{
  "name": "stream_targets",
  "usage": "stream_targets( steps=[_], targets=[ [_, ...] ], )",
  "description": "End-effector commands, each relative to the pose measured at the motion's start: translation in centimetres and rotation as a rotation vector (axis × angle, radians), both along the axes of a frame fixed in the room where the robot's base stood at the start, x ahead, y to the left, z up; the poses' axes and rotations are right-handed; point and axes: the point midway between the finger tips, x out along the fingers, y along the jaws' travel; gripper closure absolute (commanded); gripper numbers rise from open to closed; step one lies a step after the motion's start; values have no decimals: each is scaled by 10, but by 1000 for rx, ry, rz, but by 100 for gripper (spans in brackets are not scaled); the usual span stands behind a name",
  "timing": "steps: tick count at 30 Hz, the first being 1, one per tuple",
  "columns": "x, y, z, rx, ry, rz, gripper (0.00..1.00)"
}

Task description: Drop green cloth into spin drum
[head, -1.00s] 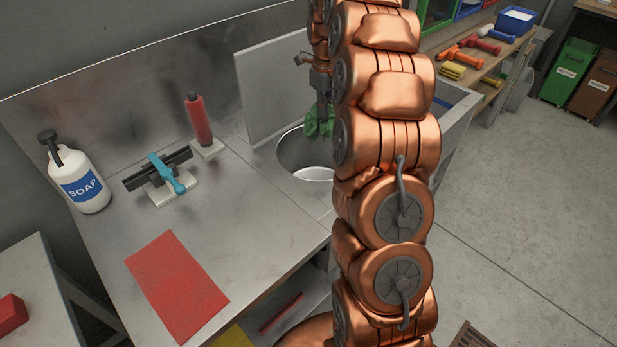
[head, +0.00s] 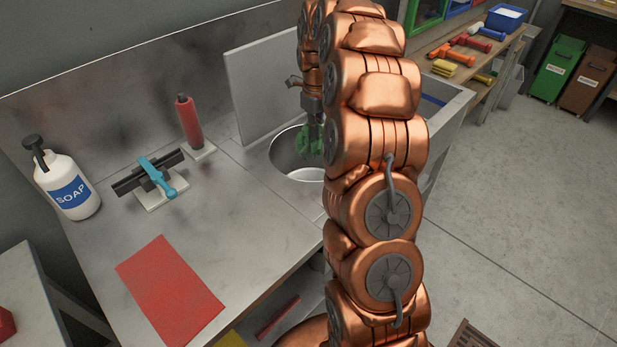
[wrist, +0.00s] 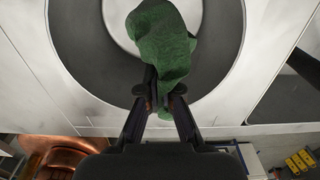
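The green cloth (wrist: 163,42) is crumpled and pinched between the fingertips of my gripper (wrist: 160,98) in the wrist view. In the head view the green cloth (head: 311,140) hangs below my gripper (head: 313,122), at the drum's opening, partly hidden by my arm. The spin drum (head: 285,157) is a round metal well set in the steel counter, with a pale bottom. In the wrist view the drum's dark wall (wrist: 80,60) surrounds the cloth from above. Whether the cloth touches the drum cannot be told.
An upright grey lid or panel (head: 258,82) stands behind the drum. A soap bottle (head: 66,182), a blue-handled squeegee (head: 158,178), a red bottle (head: 189,122) and a red cloth (head: 170,290) are on the counter to the left. A bench with tools (head: 470,50) is at the right.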

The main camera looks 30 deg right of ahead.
Motion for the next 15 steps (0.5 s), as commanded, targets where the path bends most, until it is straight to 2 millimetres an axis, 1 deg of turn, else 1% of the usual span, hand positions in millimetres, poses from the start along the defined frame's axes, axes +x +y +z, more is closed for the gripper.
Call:
stream_targets(
  steps=[8, 9, 15],
  targets=[
    [0, 0, -2, 0, -1, 0, 100],
    [0, 0, -2, -1, -1, 0, 95],
    [0, 0, -2, 0, -1, 0, 74]
  ],
)
